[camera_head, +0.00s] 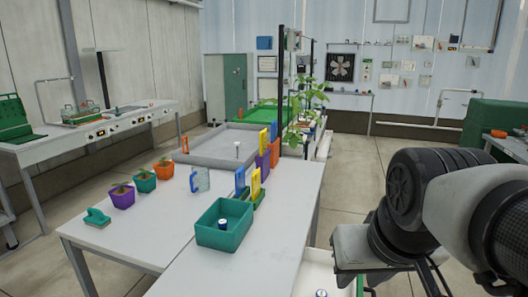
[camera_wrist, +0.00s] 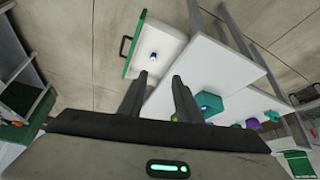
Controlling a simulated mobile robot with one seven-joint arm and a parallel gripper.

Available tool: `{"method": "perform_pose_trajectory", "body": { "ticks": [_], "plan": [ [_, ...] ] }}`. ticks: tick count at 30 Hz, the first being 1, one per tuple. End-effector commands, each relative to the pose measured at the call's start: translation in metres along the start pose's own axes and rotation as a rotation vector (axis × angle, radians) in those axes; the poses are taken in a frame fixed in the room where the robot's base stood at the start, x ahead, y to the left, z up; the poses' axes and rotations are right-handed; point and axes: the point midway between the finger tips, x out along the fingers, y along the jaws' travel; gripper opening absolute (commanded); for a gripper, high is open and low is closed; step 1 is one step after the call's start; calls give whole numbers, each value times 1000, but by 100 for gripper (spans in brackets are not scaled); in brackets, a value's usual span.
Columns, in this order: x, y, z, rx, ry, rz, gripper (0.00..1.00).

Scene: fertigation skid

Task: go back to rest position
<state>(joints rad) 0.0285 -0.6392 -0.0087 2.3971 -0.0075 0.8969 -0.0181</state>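My gripper (camera_wrist: 161,78) shows in the wrist view with its two dark fingers apart and nothing between them. It hangs above the floor and the edge of the white table, touching nothing that I can see. In the head view my arm fills the right side, and the fingertips are not clear there. An open white drawer or tray (camera_wrist: 172,45) lies beyond the fingers, with a small blue-and-white item (camera_wrist: 153,57) in it.
The white table (camera_head: 150,225) on the left carries a teal bin (camera_head: 224,238) holding a small blue-and-white item (camera_head: 222,224), several potted seedlings (camera_head: 145,182) and upright coloured cards. A grey tray (camera_head: 205,155) stands behind. Floor (camera_head: 375,165) is clear right of the table.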

Motion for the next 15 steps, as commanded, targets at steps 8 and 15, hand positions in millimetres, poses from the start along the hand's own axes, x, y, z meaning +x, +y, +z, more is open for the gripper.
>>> {"method": "perform_pose_trajectory", "body": {
  "ticks": [8,15],
  "plan": [
    [-31,-11,20,-11,5,-18,31],
    [-83,-10,-8,-11,5,-18,31]
  ]
}}
